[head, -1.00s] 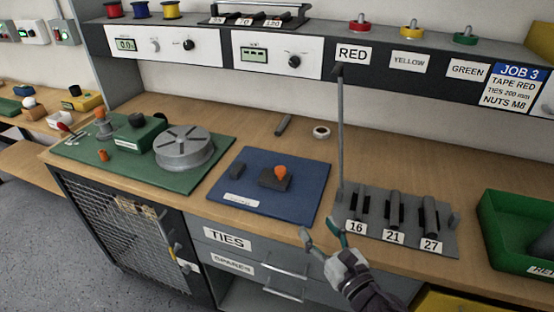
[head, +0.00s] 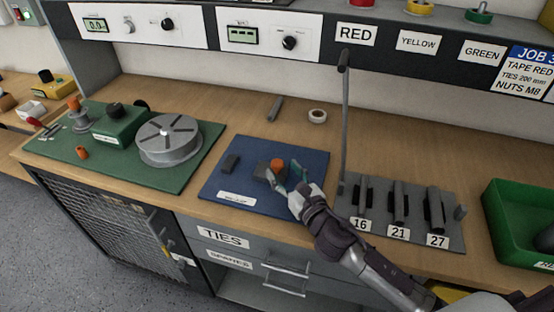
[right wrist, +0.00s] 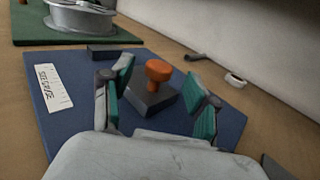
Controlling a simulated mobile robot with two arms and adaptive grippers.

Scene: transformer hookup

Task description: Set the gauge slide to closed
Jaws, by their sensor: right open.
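The gauge slide is a dark block (right wrist: 153,103) with an orange knob (head: 277,165) on top, sitting on a blue board (head: 229,182). A smaller dark block (head: 230,163) stands on the board, left of the slide and apart from it. My right gripper (head: 283,176) is over the board at the knob. In the right wrist view its teal-padded fingers are spread, with the orange knob (right wrist: 158,71) showing between and beyond them. I cannot tell whether the fingers touch it. A white label (head: 237,198) lies on the board. My left gripper is not in view.
A green board (head: 95,150) with a grey round turntable (head: 168,139) is to the left. A grey rack (head: 415,235) marked 16, 21, 27 with an upright rod is to the right. A tape roll (head: 317,115) and grey rod (head: 274,108) lie behind.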

